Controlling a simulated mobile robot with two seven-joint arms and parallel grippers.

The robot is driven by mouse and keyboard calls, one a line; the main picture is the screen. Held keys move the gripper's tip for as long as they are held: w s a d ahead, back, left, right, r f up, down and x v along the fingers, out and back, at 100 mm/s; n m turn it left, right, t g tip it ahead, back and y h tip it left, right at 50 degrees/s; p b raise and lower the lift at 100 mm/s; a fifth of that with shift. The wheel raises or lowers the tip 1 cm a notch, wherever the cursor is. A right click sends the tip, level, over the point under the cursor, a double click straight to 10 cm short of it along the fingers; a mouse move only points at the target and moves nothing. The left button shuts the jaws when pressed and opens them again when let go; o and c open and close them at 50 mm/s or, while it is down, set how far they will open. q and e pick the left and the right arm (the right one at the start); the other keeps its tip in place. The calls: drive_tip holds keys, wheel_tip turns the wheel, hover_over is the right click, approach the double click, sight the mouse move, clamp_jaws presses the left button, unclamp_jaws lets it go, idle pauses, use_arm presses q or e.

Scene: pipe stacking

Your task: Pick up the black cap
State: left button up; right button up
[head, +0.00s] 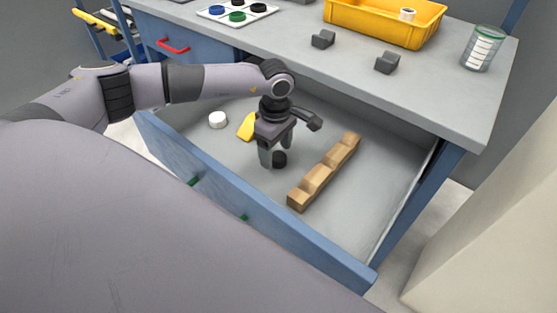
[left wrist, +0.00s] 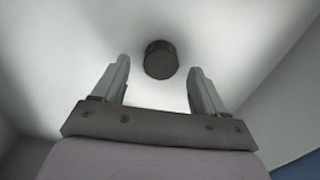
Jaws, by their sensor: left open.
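The black cap (head: 279,160) lies on the floor of the open drawer. In the left wrist view the black cap (left wrist: 161,60) shows a little beyond the fingertips, roughly centred between them and touching neither. My left gripper (head: 273,160) points down into the drawer with its fingers close to the cap. It is open and empty, with both fingers (left wrist: 160,72) apart in the left wrist view. My right gripper is not in view.
The blue drawer (head: 215,200) also holds a white cap (head: 217,119), a yellow object (head: 247,126), and a notched wooden block (head: 325,174). The grey tabletop above carries a yellow bin (head: 385,32), grey blocks (head: 323,39) and a clear jar (head: 482,50).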

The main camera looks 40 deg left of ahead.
use_arm(q)
drive_tip(key=shift+f, duration=0.55)
drive_tip(key=c, duration=1.1)
drive_tip(key=shift+r, duration=0.1)
